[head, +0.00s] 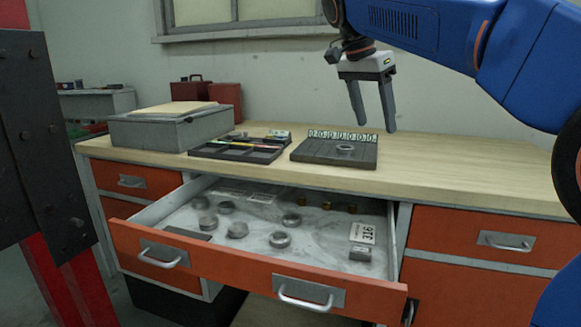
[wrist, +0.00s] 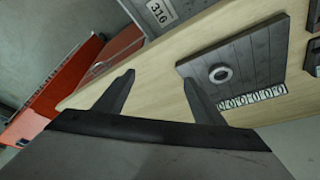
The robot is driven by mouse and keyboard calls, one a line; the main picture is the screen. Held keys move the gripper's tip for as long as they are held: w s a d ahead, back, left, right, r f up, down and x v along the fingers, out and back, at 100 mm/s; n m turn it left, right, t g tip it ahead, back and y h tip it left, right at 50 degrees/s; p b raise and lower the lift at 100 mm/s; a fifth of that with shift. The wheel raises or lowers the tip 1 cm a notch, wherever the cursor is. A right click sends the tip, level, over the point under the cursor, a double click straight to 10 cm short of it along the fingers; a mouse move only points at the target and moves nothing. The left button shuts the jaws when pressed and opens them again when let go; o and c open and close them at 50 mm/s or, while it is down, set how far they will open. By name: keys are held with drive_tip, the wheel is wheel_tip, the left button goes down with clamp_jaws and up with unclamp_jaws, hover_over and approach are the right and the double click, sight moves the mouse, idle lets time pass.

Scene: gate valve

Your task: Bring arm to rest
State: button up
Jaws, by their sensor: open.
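My gripper (head: 374,107) hangs from my blue arm above the back of the workbench, near the wall. Its two fingers point down, stand apart and hold nothing. In the wrist view the open fingers (wrist: 160,92) reach over the bench top, with clear space between them. A dark square plate (head: 325,153) lies on the bench just below and left of the gripper. A metal ring (head: 345,148) lies on the plate, and it also shows in the wrist view (wrist: 220,73). A strip of white number tags (head: 343,135) runs along the plate's back edge.
A black sectioned tray (head: 238,149) and a grey box (head: 168,131) sit left on the bench (head: 450,171). The bench's right side is clear.

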drive_tip(key=s+d+f+n+t+y, duration=0.1)
drive_tip(key=s+d+f+n, duration=0.2)
drive_tip(key=s+f, duration=0.7)
drive_tip(key=s+d+f+n+y, duration=0.1)
drive_tip(key=s+d+f+n, duration=0.2)
drive_tip(key=s+f, duration=0.7)
drive_tip(key=s+d+f+n+t+y, duration=0.1)
drive_tip(key=s+d+f+n, duration=0.2)
drive_tip(key=s+f+n, duration=0.3)
drive_tip(key=s+f, duration=0.4)
drive_tip(key=f, duration=0.5)
drive_tip(key=shift+d+f+t+y, duration=0.2)
drive_tip(key=shift+f+t+y, duration=0.1)
drive_tip(key=shift+y, duration=0.1)
drive_tip(key=shift+r, duration=0.1)
